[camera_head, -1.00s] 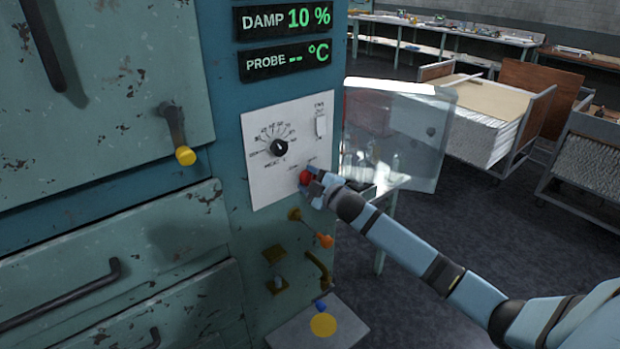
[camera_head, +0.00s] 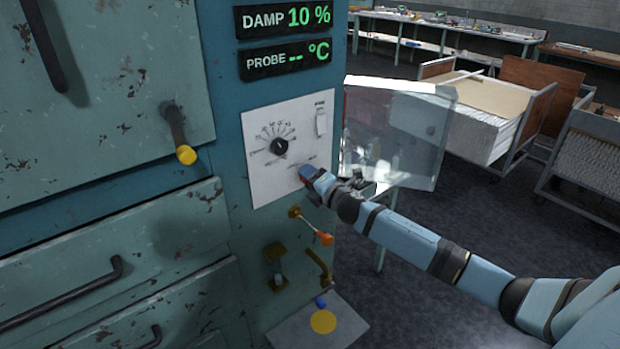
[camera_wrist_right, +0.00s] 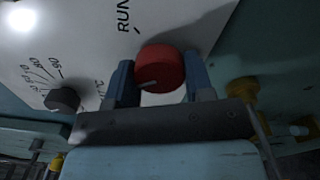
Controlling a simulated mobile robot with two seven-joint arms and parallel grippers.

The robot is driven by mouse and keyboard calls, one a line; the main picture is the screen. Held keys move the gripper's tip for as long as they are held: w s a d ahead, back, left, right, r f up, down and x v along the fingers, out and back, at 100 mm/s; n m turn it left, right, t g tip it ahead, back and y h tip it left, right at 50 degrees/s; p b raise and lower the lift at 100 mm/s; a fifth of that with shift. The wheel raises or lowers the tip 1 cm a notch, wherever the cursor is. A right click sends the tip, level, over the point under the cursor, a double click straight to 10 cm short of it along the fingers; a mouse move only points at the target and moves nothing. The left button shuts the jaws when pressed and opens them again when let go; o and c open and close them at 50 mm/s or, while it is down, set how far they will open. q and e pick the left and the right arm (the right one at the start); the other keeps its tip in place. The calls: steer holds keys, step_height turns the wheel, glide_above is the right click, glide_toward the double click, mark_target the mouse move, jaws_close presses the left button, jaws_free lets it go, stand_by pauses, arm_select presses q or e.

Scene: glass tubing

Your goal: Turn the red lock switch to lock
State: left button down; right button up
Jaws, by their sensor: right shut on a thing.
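The red lock switch (camera_wrist_right: 160,68) is a round red knob on the white control panel (camera_head: 262,185). In the right wrist view it sits between the two blue fingers of my right gripper (camera_wrist_right: 160,85), with a pale pointer mark on its face. The word RUN is printed on the panel above it. The printing beside the knob is too small to read there. My left gripper is not in view.
A clear hinged cover (camera_head: 410,135) stands open to the right. An orange-tipped lever (camera_head: 325,239) and brass fittings lie below. A yellow-knobbed handle (camera_head: 186,155) is at left.

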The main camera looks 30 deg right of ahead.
steer(key=shift+n, duration=1.2)
steer(key=o, duration=0.9)
steer(key=shift+o, duration=0.2)
steer(key=s+d+b, duration=0.1)
steer(key=s+b, duration=0.1)
steer(key=s, duration=1.1)
steer(key=shift+s, duration=0.4)
